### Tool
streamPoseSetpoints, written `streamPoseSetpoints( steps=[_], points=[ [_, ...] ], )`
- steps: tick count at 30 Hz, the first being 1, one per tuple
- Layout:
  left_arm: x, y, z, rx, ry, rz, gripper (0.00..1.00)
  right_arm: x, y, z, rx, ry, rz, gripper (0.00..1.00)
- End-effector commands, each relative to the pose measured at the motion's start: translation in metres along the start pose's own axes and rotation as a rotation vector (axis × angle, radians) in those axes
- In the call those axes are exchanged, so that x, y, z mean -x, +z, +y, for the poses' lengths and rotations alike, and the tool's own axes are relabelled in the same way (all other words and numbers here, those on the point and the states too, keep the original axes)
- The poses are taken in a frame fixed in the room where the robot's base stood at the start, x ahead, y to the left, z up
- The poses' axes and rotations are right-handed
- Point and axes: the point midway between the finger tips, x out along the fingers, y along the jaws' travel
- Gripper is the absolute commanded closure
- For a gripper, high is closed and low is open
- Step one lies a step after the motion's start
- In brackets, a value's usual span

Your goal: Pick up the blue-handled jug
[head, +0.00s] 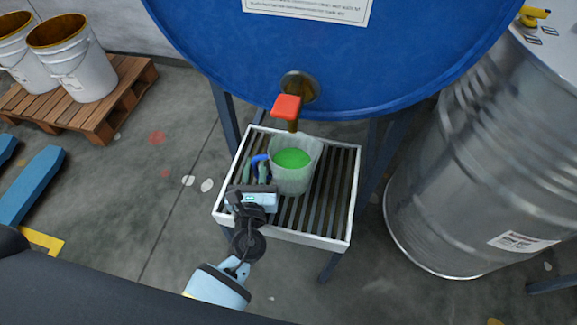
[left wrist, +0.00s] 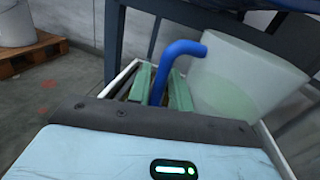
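The jug (head: 291,168) is a translucent cup holding green liquid, upright on a slatted drip tray (head: 345,205) under a tap. Its blue handle (head: 259,160) is on the left side. In the left wrist view the handle (left wrist: 178,50) curves over beside the jug (left wrist: 240,80). My left gripper (head: 255,173) comes from the front, with its green fingers on either side of the handle. In the left wrist view the fingers (left wrist: 160,88) stand apart with the handle between them; they look open. The handle's lower end is hidden. My right gripper is not in view.
A large blue drum (head: 330,60) with a red-handled tap (head: 287,107) stands just above and behind the jug. A metal barrel (head: 470,170) is close on the right. A wooden pallet (head: 125,95) with white buckets (head: 80,70) is at the back left.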

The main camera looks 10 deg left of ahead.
Motion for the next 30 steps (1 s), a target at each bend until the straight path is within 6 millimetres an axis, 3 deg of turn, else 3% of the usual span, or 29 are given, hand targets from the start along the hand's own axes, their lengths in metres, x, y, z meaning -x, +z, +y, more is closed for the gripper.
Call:
streamPoseSetpoints(
  steps=[4, 12, 18, 30],
  points=[
    [-0.015, -0.002, 0.000, 0.000, 0.000, 0.002, 0.79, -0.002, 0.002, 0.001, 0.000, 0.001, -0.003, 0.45],
    [-0.018, -0.002, 0.000, 0.000, -0.001, 0.002, 0.79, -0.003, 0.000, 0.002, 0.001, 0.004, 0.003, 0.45],
    [-0.018, -0.002, 0.000, 0.000, -0.001, 0.002, 1.00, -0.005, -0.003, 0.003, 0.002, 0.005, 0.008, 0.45],
    [-0.018, -0.002, 0.000, -0.001, -0.001, 0.002, 1.00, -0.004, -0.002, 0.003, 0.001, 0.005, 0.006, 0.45]
  ],
)
